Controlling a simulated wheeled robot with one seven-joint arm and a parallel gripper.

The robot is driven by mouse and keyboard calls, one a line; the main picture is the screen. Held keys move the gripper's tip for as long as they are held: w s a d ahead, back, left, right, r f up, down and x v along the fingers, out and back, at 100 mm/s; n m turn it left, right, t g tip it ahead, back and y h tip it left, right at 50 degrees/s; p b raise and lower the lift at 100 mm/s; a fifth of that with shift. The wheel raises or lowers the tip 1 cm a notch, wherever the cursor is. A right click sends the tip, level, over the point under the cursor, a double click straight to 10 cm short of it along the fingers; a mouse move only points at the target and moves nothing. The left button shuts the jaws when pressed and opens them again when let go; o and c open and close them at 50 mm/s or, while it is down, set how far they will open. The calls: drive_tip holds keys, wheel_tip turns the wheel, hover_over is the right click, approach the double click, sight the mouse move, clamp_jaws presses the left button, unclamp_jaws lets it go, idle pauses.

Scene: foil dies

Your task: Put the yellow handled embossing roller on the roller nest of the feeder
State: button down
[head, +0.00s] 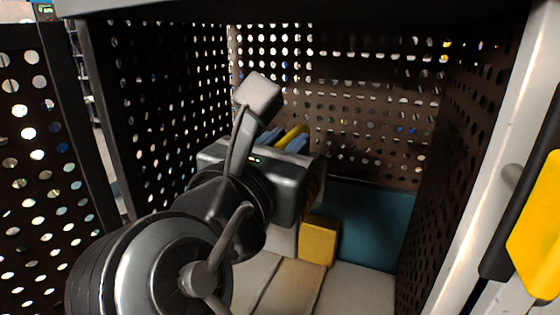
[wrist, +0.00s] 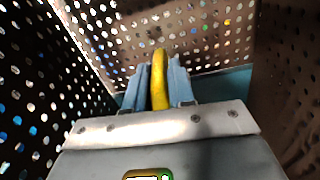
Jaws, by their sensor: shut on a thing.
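My gripper (head: 283,139) reaches into a cage of perforated dark panels. Its two blue-grey fingers are shut on a curved yellow handle (head: 293,133), which I take to be the embossing roller's. In the wrist view the handle (wrist: 159,82) stands upright between the fingers (wrist: 157,72) and sticks up a little past their tips. The rest of the roller is hidden by the gripper and fingers. I cannot make out a roller nest in either view. A yellow block (head: 318,241) stands on the cage floor, below and right of my gripper in the head view.
Perforated walls stand at the left (head: 160,105), back (head: 370,120) and right (head: 450,170), close around my arm. A teal panel (head: 368,225) covers the low back. The pale floor (head: 355,290) looks clear at front right. A black and yellow handle (head: 535,230) is outside, far right.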

wheel_tip(320, 180, down, 16)
drive_tip(key=b, duration=0.1)
drive_tip(key=shift+f+b, duration=0.15)
drive_tip(key=shift+b, duration=0.2)
drive_tip(key=shift+f, duration=0.1)
idle(0.3)
drive_tip(key=c, duration=1)
unclamp_jaws()
drive_tip(key=shift+f, duration=0.1)
drive_tip(key=shift+o, duration=0.2)
drive_tip(key=shift+s, duration=0.1)
drive_tip(key=v, duration=1.2)
